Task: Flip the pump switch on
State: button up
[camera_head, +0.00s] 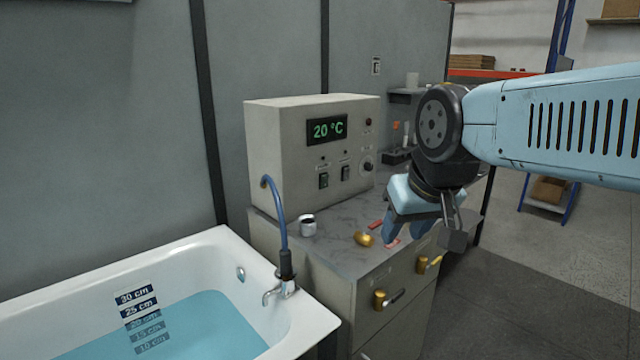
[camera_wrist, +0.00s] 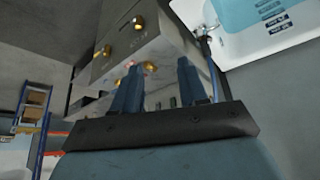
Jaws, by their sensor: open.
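A beige control box (camera_head: 285,150) stands on the cabinet's grey top, with a green display reading 20 °C. Two dark rocker switches, a left one (camera_head: 323,181) and a right one (camera_head: 346,173), sit low on its front. Their labels are too small to read, so I cannot tell which is the pump switch, nor its position. My gripper (camera_head: 405,230) is open and empty, right of and in front of the box, above the cabinet's right part and apart from the switches. In the wrist view my two blue fingers (camera_wrist: 158,75) stand apart, with the cabinet beyond them.
A bathtub (camera_head: 225,240) with blue water and a tap (camera_head: 283,290) is at the left. A blue hose (camera_head: 281,215) runs from the box to the tap. A silver-white cup-like item (camera_head: 308,226), a brass piece (camera_head: 364,239) and red pieces (camera_head: 376,224) lie on the cabinet top (camera_head: 335,250).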

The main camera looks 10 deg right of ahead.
jog(key=shift+w+r, duration=0.2)
jog(key=shift+w, duration=0.2)
jog(key=shift+c, duration=1.4)
jog(key=shift+m, duration=0.9)
jog(key=w, duration=0.2)
jog(key=w+r, duration=0.1)
jog(key=w, duration=0.1)
jog(key=w+r, duration=0.1)
jog(key=w, duration=0.2)
jog(key=shift+w+d, duration=0.1)
jog(key=shift+d, duration=0.2)
grip_shut()
jog(key=w+f+m, duration=0.2)
jog(key=w+m, duration=0.1)
jog(key=w, duration=1)
jog(key=w+d+f+m+t, duration=0.1)
jog(key=w+f+m, duration=0.2)
jog(key=w, duration=1)
jog(key=w+d+f+m+t+h, duration=0.1)
jog(key=w+f+m, duration=0.1)
jog(key=w, duration=1.1)
jog(key=shift+w+d+f+m, duration=0.15)
jog(key=shift+d+f+m, duration=0.1)
jog(key=shift+m, duration=0.15)
